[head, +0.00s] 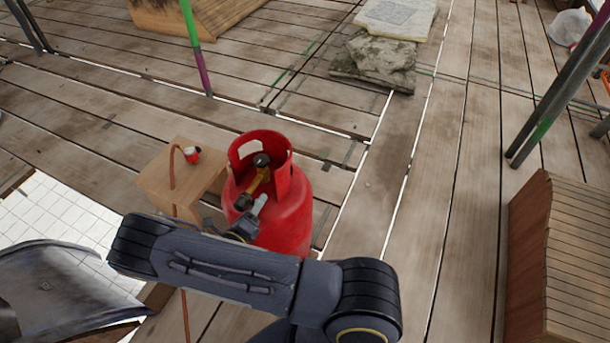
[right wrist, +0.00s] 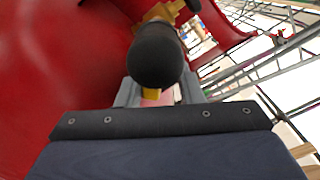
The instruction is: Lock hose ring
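A red gas cylinder (head: 288,222) stands upright in the middle of the head view, with an open collar round its top. Inside the collar is a brass valve (head: 259,183) with a black knob (head: 262,160); its dark lower end points toward me. My right gripper (head: 252,208) is at this dark end. In the right wrist view a rounded black part (right wrist: 158,55) covers the fingertips; the grey fingers are apart on either side, with yellow and pink between. Whether they grip is hidden. A brown hose (head: 172,168) loops over a small wooden stand. My left gripper is out of view.
The wooden stand (head: 155,185) is left of the cylinder and holds a small red and white item (head: 192,154). Stone slabs (head: 378,62) lie at the back. Scaffold poles (head: 560,95) and a shingled wooden block (head: 560,265) are on the right. The plank floor between is clear.

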